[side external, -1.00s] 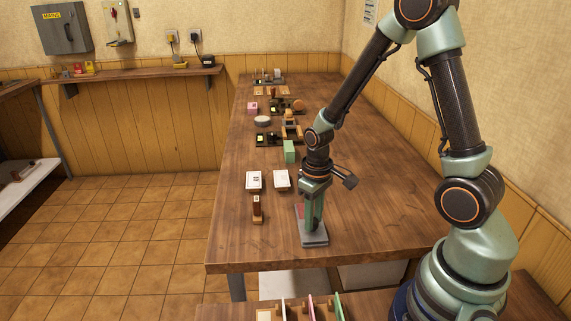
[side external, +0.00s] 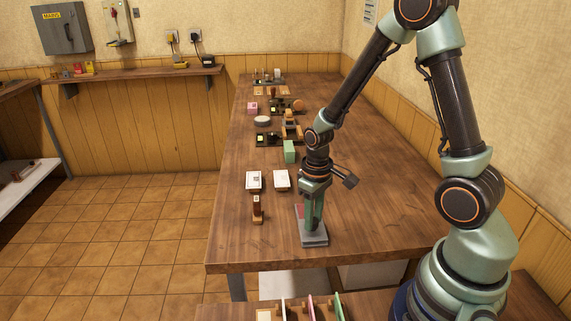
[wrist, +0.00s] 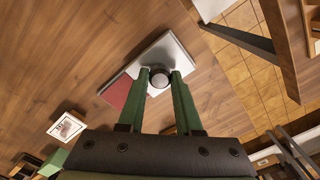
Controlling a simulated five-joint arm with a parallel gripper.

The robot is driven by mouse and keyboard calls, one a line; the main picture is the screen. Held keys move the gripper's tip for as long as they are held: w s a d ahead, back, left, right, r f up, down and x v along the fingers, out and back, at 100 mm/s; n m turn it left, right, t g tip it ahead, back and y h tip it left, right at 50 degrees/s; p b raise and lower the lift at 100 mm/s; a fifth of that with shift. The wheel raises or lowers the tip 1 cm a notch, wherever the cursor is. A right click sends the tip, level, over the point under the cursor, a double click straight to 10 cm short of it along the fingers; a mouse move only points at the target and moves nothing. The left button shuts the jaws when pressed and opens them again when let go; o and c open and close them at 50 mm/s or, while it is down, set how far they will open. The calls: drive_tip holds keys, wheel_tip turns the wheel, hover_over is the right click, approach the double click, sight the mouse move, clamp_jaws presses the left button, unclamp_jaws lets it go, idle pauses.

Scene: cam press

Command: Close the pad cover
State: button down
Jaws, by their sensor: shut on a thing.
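The ink pad shows in the wrist view as a red surface (wrist: 118,92), bare at the left end of a light grey case. The grey pad cover (wrist: 172,56) lies at the other end of it, with a round dark knob (wrist: 158,78) on top. My gripper (wrist: 160,79) has its two green fingers closed on either side of this knob. In the side view the grey case (side external: 314,239) sits flat near the table's front edge, with my gripper (side external: 313,228) straight down over it. A strip of red shows at its far left; my fingers hide the knob there.
A wooden hand stamp (side external: 257,210) stands left of the pad. Two white paper blocks (side external: 254,180) (side external: 281,180) and a green block (side external: 289,151) lie farther back. More small items line the far table. The table right of the pad is clear.

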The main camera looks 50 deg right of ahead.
drive_tip(key=w+d, duration=0.5)
drive_tip(key=shift+w+d, duration=0.2)
drive_tip(key=shift+w, duration=0.1)
drive_tip(key=c, duration=0.6)
unclamp_jaws()
wheel_tip(320, 180, up, 12)
drive_tip(key=shift+s+r, duration=0.1)
drive_tip(key=s+a+r+t, duration=0.2)
drive_tip(key=s+a+r, duration=0.1)
drive_tip(key=s+a+r+t, duration=0.1)
drive_tip(key=s+a+r, duration=0.2)
drive_tip(key=a, duration=0.1)
drive_tip(key=s+a+r+t, duration=0.2)
drive_tip(key=s+a+r, duration=0.1)
drive_tip(key=a, duration=0.1)
drive_tip(key=shift+s+a+r+t, duration=0.15)
drive_tip(key=shift+s+r+t, duration=0.15)
drive_tip(key=shift+r, duration=0.05)
